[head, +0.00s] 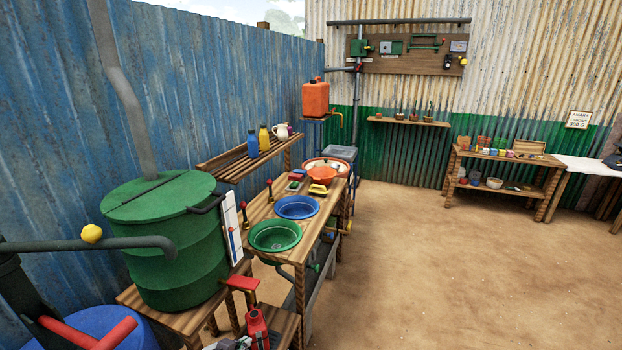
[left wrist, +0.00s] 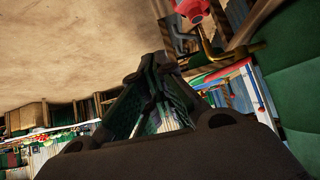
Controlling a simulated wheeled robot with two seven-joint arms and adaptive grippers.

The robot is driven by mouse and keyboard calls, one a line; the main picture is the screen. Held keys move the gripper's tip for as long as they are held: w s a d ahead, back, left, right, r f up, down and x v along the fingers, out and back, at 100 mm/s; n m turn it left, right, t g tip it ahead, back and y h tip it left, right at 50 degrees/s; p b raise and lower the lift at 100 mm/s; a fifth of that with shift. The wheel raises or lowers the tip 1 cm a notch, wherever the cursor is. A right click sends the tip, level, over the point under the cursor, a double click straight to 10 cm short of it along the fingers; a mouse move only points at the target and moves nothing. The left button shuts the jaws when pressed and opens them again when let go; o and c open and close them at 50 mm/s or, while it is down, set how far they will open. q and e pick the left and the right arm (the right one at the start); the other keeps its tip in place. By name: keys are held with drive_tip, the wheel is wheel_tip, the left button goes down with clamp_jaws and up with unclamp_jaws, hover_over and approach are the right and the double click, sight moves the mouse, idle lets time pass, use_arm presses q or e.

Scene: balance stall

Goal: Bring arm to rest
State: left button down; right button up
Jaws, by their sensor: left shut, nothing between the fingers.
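My left gripper (left wrist: 160,62) shows in the left wrist view with its dark fingers brought together and nothing visible between them. It is apart from the green barrel (left wrist: 290,65) at the right of that view. A red knob (left wrist: 192,7) and a brass-coloured bent pipe (left wrist: 228,52) lie beyond the fingertips; I cannot tell the exact gap to them. In the head view I cannot make out the left gripper clearly. My right gripper is in neither view.
A green lidded barrel (head: 175,250) stands on a low wooden stand at left. Beside it is a wooden bench with a green basin (head: 274,236) and a blue basin (head: 297,207). A grey pipe lever (head: 120,243) crosses the lower left. The sandy floor (head: 430,270) at right is clear.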

use_arm(q)
drive_tip(key=shift+s+a+r+n+g+y, duration=0.8)
drive_tip(key=shift+s+g, duration=0.6)
drive_tip(key=shift+s, duration=3)
drive_tip(key=shift+s+a+r+n+g+y, duration=0.25)
drive_tip(key=shift+s+a+g+y, duration=0.65)
drive_tip(key=shift+s, duration=3.5)
wheel_tip(320, 180, down, 34)
drive_tip(key=s+g, duration=0.2)
drive_tip(key=s, duration=0.1)
drive_tip(key=s+a+f, duration=0.2)
drive_tip(key=s+f, duration=0.7)
drive_tip(key=s, duration=0.2)
drive_tip(key=s+a+f+g, duration=0.1)
drive_tip(key=s+a+f, duration=0.1)
drive_tip(key=s+f, duration=0.8)
drive_tip(key=shift+s+a+g, duration=0.15)
drive_tip(key=shift+s+g, duration=0.15)
drive_tip(key=shift+s, duration=0.1)
